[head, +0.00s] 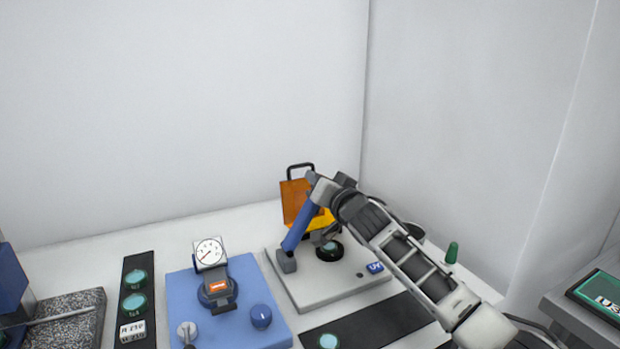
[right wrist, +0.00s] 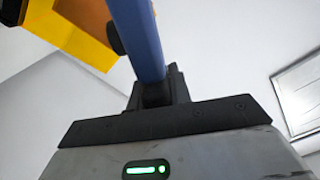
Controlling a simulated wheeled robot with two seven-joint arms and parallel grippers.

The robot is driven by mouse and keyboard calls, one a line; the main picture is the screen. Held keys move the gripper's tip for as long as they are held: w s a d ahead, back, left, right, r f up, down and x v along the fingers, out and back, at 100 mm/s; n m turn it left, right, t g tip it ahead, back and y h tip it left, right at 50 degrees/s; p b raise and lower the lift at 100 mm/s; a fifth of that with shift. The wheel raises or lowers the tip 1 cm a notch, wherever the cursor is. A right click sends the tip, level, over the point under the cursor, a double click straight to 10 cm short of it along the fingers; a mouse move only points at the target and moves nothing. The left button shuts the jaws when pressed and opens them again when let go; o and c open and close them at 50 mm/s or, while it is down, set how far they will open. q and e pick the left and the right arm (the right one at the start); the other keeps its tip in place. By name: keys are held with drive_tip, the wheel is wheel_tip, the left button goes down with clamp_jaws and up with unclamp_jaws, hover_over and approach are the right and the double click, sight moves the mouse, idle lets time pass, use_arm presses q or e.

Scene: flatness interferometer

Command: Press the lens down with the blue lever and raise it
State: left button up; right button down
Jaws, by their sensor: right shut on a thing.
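The blue lever (head: 297,228) stands tilted on the grey base plate (head: 305,291), leaning up to the right from a grey foot at the plate's left side. My right gripper (head: 314,184) is shut on the upper end of the lever. The right wrist view shows the lever (right wrist: 137,32) running up from between the gripper's dark fingers (right wrist: 158,88). The lens (head: 329,248), a teal disc in a black ring, sits on the plate below the yellow-orange shield. Its upper edge is partly covered by a grey part, and contact cannot be told. My left gripper is not in view.
The orange shield (head: 295,200) stands behind the lever, close to my right gripper. A blue block with a dial gauge (head: 209,252) is to the left. A dark strip with teal discs (head: 134,303) lies further left. A green-topped bottle (head: 451,252) stands right of my forearm.

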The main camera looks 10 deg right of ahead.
drive_tip(key=shift+d+f+m, duration=0.2)
drive_tip(key=shift+f+m, duration=0.1)
drive_tip(key=c, duration=1.3)
unclamp_jaws()
drive_tip(key=shift+r, duration=0.1)
drive_tip(key=b+v, duration=0.1)
drive_tip(key=v, duration=1.5)
drive_tip(key=shift+b, duration=0.3)
